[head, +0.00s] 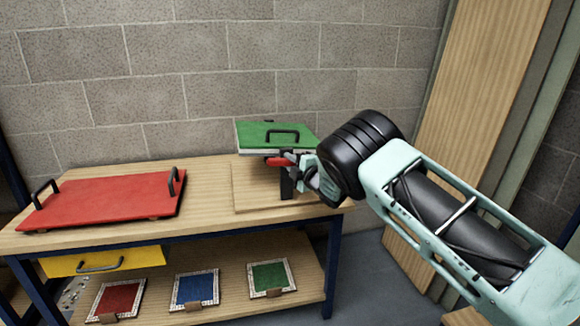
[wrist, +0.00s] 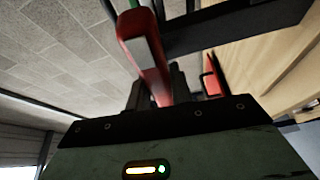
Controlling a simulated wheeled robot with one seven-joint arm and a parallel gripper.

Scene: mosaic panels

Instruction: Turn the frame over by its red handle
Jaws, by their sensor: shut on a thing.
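The frame (head: 257,133) shows a green face with a black handle on top and a pale edge. It is held above a wooden board at the right part of the bench. Its red handle (head: 278,161) is just below the near edge. My gripper (head: 293,160) reaches in from the right and is shut on the red handle. In the wrist view the red handle (wrist: 145,55) runs up from between the dark fingers of my gripper (wrist: 153,95). The frame's underside is hidden in the head view.
A red panel (head: 105,200) with two black handles lies on the bench's left. The wooden board (head: 250,200) is under the frame. A yellow drawer (head: 100,261) and red, blue (head: 195,289) and green mosaic panels are below. A block wall stands behind; tall planks stand right.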

